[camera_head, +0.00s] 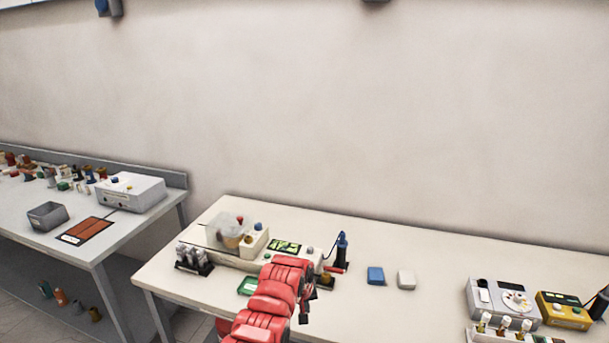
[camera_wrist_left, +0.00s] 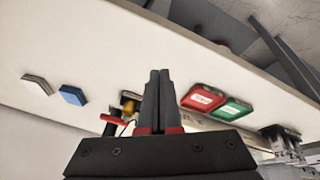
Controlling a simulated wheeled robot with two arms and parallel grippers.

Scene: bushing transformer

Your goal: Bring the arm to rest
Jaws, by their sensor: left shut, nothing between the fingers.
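My left arm (camera_head: 272,308), red, reaches in from the bottom over the front part of the white table (camera_head: 400,318). My left gripper (camera_wrist_left: 156,74) shows in the left wrist view with its two dark fingers together and nothing between them. In the head view the gripper is mostly hidden by the arm. In the wrist view the fingers are above the table, between a yellow-and-black part and a red tray (camera_wrist_left: 203,98). A green tray (camera_wrist_left: 232,109) lies beside the red one; in the head view the green tray (camera_head: 248,286) shows left of the arm. My right gripper is not in view.
A machine with a clear cover (camera_head: 229,231) and a dark upright tool (camera_head: 341,248) stand behind the arm. A blue block (camera_head: 375,276) and a white block (camera_head: 406,280) lie to its right. Grey and yellow instruments (camera_head: 564,311) stand far right. Table between is clear.

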